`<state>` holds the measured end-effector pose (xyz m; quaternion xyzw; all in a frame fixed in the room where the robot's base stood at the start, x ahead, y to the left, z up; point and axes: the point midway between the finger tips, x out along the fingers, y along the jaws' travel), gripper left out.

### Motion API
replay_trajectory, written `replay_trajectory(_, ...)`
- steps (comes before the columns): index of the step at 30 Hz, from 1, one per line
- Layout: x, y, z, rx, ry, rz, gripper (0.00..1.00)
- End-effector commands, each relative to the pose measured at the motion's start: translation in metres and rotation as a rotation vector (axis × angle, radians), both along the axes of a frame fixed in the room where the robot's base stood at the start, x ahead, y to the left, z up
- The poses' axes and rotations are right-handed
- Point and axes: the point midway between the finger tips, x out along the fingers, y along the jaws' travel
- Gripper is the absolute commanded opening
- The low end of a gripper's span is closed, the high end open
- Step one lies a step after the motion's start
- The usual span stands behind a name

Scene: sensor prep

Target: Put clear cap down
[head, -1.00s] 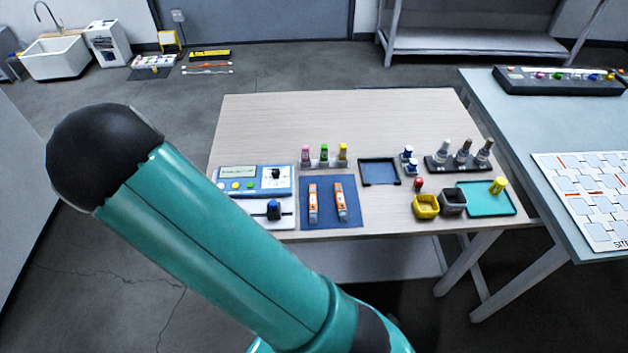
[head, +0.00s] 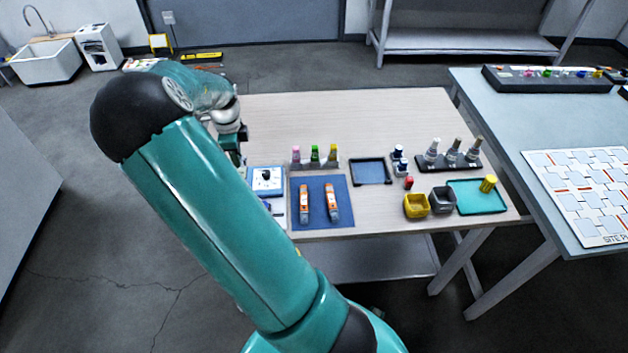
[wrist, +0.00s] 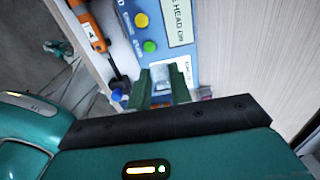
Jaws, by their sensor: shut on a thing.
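My gripper (wrist: 163,88) is shut on a small pale, see-through piece, the clear cap (wrist: 161,75), which shows between its two green fingers in the wrist view. The cap's lower part is hidden by the fingers and the dark gripper body. Behind the cap lies the blue panel (wrist: 157,13) with a yellow and a green button. In the head view my gripper (head: 232,150) is over the left end of the wooden table (head: 330,115), partly hidden by my arm. The cap cannot be made out there.
A blue mat (head: 320,218) with two orange tools lies right of the panel. The table's back half is clear.

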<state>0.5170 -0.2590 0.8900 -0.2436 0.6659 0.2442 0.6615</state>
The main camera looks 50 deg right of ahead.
Motion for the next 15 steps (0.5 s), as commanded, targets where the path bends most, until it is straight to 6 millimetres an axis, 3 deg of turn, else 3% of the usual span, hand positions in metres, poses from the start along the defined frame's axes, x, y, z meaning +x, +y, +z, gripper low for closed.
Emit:
replay_trajectory(3,-0.016,-0.032,0.008,-0.001,-0.002,-0.322,0.08)
replay_trajectory(7,-0.03,-0.055,0.014,-0.002,-0.004,-0.592,0.08)
replay_trajectory(15,-0.049,-0.078,0.013,-0.001,-0.004,-0.778,0.08)
